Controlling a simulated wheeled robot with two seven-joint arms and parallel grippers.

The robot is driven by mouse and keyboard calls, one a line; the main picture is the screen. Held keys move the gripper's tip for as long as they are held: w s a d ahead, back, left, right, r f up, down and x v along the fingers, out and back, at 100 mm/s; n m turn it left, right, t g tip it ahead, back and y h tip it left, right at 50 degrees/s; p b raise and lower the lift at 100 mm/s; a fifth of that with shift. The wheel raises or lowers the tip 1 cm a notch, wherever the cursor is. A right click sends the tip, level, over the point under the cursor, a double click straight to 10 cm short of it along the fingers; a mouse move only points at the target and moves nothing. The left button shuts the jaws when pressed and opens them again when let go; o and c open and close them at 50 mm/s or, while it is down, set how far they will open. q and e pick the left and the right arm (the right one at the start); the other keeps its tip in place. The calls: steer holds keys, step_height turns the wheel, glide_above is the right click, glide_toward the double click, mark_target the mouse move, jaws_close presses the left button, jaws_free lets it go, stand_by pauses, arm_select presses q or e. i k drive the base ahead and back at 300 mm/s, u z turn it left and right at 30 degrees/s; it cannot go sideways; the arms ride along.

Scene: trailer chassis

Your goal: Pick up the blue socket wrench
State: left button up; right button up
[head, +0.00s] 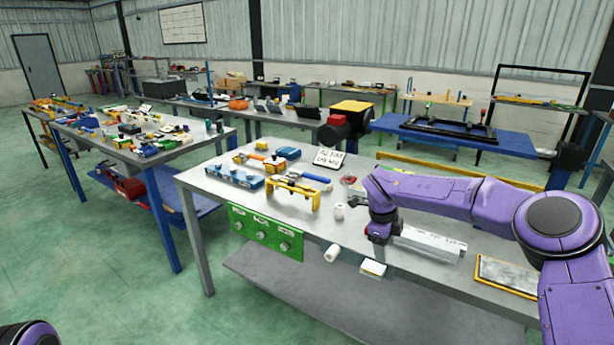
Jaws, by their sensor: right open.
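A blue-handled tool (314,177), which looks like the blue socket wrench, lies across the top of a yellow stand (291,193) on the near grey workbench. Its far details are too small to read. My right gripper (357,202) is to the right of the stand, low over the bench, apart from the tool and empty as far as I can see. Its jaws are open, though small and partly hidden by my purple wrist. My left gripper is out of view; only a purple piece of my left arm shows at the bottom left corner.
A white roll (339,211) sits between stand and gripper. A silver bar (432,243) lies right of my wrist. A green panel (267,235) hangs on the front edge.

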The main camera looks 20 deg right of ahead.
mark_target(293, 174)
steer(key=i, duration=1.95)
